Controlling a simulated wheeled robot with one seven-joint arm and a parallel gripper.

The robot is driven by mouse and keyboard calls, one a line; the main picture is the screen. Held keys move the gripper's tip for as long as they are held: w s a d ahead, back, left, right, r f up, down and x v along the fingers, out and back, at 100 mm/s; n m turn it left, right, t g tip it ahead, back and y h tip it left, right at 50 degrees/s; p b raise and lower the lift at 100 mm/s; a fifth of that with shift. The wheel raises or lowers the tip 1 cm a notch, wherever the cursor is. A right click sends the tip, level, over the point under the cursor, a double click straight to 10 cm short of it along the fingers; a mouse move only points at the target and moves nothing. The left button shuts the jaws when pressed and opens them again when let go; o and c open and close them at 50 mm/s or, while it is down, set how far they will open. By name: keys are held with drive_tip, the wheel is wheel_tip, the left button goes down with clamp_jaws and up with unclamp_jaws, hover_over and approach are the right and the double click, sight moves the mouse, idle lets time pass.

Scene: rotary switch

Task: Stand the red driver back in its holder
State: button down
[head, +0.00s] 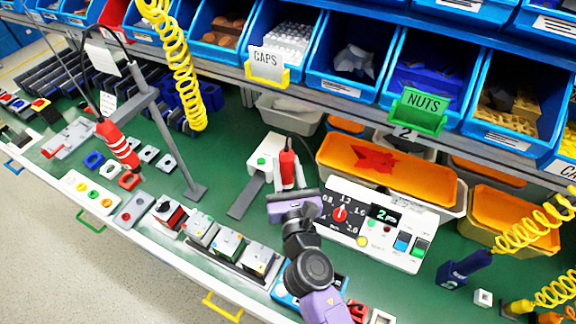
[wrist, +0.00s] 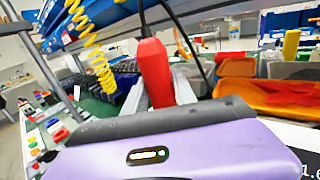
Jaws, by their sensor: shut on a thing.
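The red driver (head: 287,168) stands roughly upright just beyond my purple gripper (head: 288,186) in the head view, with a dark cable at its top. In the wrist view the red driver (wrist: 155,70) rises between the pale fingers, and my gripper (wrist: 163,92) is shut on it. Its lower end is hidden behind the gripper body. A white stand with a green spot (head: 262,160) and a grey foot is directly left of the driver; I cannot tell if the driver touches it. A second red driver (head: 117,145) hangs by a cable at the left.
A white control panel (head: 375,225) with a red dial lies right of my gripper. A grey post (head: 170,140) stands to the left. Orange bins (head: 392,170) are behind. Small switch boxes (head: 228,242) line the front edge. Green bench surface (head: 225,165) is bare left of the stand.

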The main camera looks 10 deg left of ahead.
sight(287, 190)
drive_tip(key=shift+f+b, duration=4.35)
drive_tip(key=shift+f, duration=0.25)
drive_tip(key=shift+f, duration=0.2)
drive_tip(key=shift+f+b, duration=0.25)
drive_tip(key=shift+b, duration=0.05)
drive_tip(key=c, duration=0.9)
unclamp_jaws()
drive_tip(key=shift+f, duration=0.15)
